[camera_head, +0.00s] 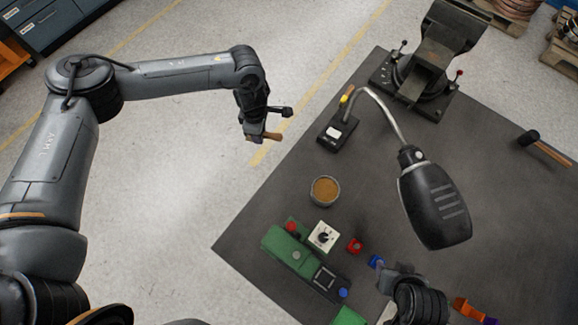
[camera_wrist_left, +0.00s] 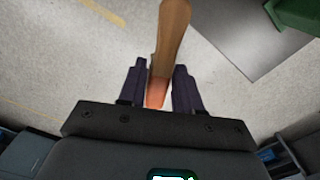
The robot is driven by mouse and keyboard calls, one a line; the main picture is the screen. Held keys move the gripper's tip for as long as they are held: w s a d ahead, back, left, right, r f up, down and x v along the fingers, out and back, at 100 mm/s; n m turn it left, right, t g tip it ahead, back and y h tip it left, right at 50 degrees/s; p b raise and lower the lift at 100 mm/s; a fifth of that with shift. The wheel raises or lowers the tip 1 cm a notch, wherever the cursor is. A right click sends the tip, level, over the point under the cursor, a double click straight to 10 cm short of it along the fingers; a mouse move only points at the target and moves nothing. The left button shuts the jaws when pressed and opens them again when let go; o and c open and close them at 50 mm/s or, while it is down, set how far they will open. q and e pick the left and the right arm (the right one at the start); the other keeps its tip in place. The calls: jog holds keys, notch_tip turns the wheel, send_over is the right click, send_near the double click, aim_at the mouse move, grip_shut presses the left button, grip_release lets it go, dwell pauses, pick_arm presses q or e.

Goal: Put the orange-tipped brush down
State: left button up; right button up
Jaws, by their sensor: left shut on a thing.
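The orange-tipped brush (camera_wrist_left: 172,38) is between the two fingers of my left gripper (camera_wrist_left: 160,88) in the left wrist view. Its wooden handle points away from the gripper, and an orange-red end sits between the fingers. In the head view my left gripper (camera_head: 256,134) is shut on the brush (camera_head: 272,136), out over the floor, left of the table. My right gripper (camera_head: 388,283) is at the bottom of the head view, low over the table beside a blue block. Its fingers are too unclear to judge.
A hammer (camera_head: 545,147) lies at right. Bare table surrounds the cup.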

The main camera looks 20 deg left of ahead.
pick_arm(q)
jog(key=s+d+f+m+b, duration=0.1)
jog(key=d+f+b, duration=0.1)
jog(key=d+b, duration=0.2)
jog(key=s+d+f+m+b, duration=0.2)
jog(key=d+f+b, duration=0.1)
jog(key=d, duration=0.8)
jog(key=s+d+f+m+b, duration=0.2)
jog(key=d+f+b, duration=0.1)
jog(key=d+b, duration=0.3)
jog(key=shift+s+d, duration=0.15)
jog(key=shift+d, duration=0.85)
jog(key=shift+s+f, duration=0.1)
jog(key=shift+f, duration=0.2)
jog(key=shift+a+f+b, duration=0.1)
jog(key=shift+f+b, duration=0.15)
jog(key=shift+b, duration=0.05)
jog(key=w+a+f, duration=0.1)
jog(key=a+f, duration=0.1)
jog(key=a, duration=0.1)
jog(key=w+a+f, duration=0.1)
jog(key=a+f, duration=0.1)
jog(key=a, duration=0.2)
jog(key=w+a+f, duration=0.2)
jog(key=a, duration=0.1)
jog(key=shift+a+f, duration=0.35)
jog(key=shift+f, duration=0.05)
jog(key=shift+s+f, duration=0.1)
jog(key=shift+f, duration=1.9)
